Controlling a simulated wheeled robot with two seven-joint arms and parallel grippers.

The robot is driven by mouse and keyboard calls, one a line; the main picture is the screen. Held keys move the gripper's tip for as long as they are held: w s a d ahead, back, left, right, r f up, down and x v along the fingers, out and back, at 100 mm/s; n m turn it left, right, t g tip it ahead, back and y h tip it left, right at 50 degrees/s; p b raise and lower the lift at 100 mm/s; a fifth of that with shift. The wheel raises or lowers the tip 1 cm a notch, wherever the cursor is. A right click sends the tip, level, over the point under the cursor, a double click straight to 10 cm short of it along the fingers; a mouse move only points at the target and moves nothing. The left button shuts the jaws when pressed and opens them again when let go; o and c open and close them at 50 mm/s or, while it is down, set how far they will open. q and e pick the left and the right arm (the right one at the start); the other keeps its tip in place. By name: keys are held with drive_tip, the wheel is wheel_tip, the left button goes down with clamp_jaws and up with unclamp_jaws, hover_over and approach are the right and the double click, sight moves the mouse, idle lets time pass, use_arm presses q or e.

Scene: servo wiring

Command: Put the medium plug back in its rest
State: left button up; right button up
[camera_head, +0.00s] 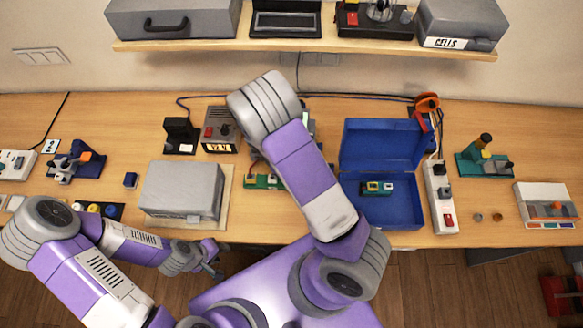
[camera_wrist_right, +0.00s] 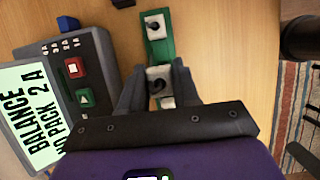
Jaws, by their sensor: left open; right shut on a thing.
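In the right wrist view my right gripper (camera_wrist_right: 157,88) is shut on a light grey block (camera_wrist_right: 159,73) with a dark round centre, between its two dark fingers. It looks like the plug, but I cannot tell its size. A green strip (camera_wrist_right: 160,48) lies under and beyond it, carrying a similar pale block (camera_wrist_right: 155,24). Whether the held block touches the strip is unclear. In the head view the right gripper is hidden behind my right arm. My left gripper (camera_head: 213,262) is open and empty at the table's front edge.
A charger (camera_wrist_right: 85,85) with red and green buttons stands left of the right gripper. A blue case (camera_head: 375,212) stands open right of my arm, beside a white power strip (camera_head: 441,200). A grey box (camera_head: 182,190) stands left. A shelf (camera_head: 330,47) spans the back.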

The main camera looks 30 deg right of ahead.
drive_tip(key=shift+f+b, duration=1.35)
drive_tip(key=shift+f, duration=0.7)
drive_tip(key=shift+f+b, duration=1)
drive_tip(key=shift+f, duration=0.2)
drive_tip(key=o, duration=1.1)
drive_tip(key=shift+r, duration=0.1)
drive_tip(key=shift+r, duration=0.1)
drive_tip(key=v, duration=0.7)
drive_tip(key=shift+r, duration=0.2)
